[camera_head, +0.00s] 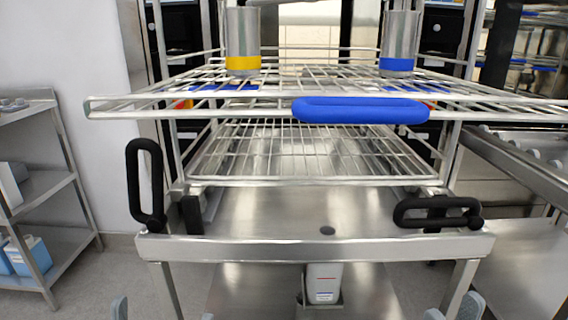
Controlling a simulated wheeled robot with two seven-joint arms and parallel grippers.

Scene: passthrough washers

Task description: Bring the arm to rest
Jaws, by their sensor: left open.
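My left gripper (163,312) is at the bottom edge, left of centre. Only the pale grey-blue tips of its fingers show, set wide apart with nothing visible between them. My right gripper (452,310) is at the bottom edge, right of centre. Its two fingertips show apart, closer together than the left ones, with nothing seen between them. Both grippers are low, in front of the steel cart (270,248), and appear apart from it. The rest of both grippers and both arms is out of view.
A wire rack (160,101) with a blue handle (360,110) juts toward me, carrying a yellow-banded cylinder (243,40) and a blue-banded cylinder (398,42). The cart has black handles (146,182) (438,212). Shelves (40,185) stand left; floor is open between.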

